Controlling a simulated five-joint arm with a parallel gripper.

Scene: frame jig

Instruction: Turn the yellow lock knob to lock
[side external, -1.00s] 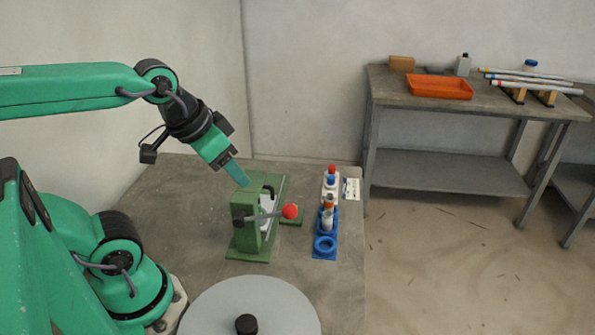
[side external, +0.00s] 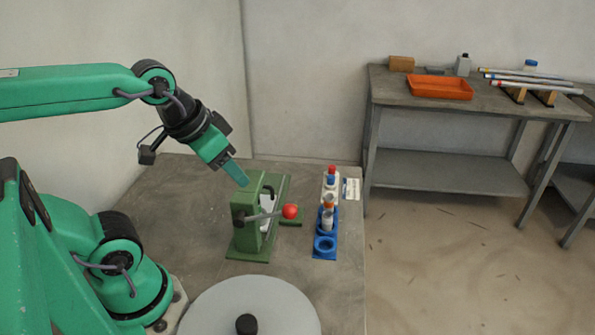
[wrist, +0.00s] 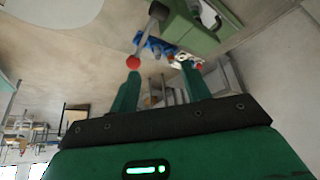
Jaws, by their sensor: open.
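The green jig frame (side external: 243,215) stands on the grey table in the side view, with a grey lever ending in a red ball (side external: 290,211) reaching to the right. I cannot make out a yellow lock knob in either view. My gripper (side external: 243,182) is at the upper left edge of the jig, pointing down to the right; I cannot tell whether it touches. In the wrist view my gripper (wrist: 160,70) has its two fingers apart with nothing held between them. The red ball (wrist: 133,62) appears just beyond the left finger, and the green jig (wrist: 190,30) beyond them.
A blue rack (side external: 324,247) with upright tubes stands right of the jig. A round grey disc (side external: 270,300) with a black knob is at the front. A side bench (side external: 400,95) holds an orange tray (side external: 440,87) and several rods. The table left of the jig is clear.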

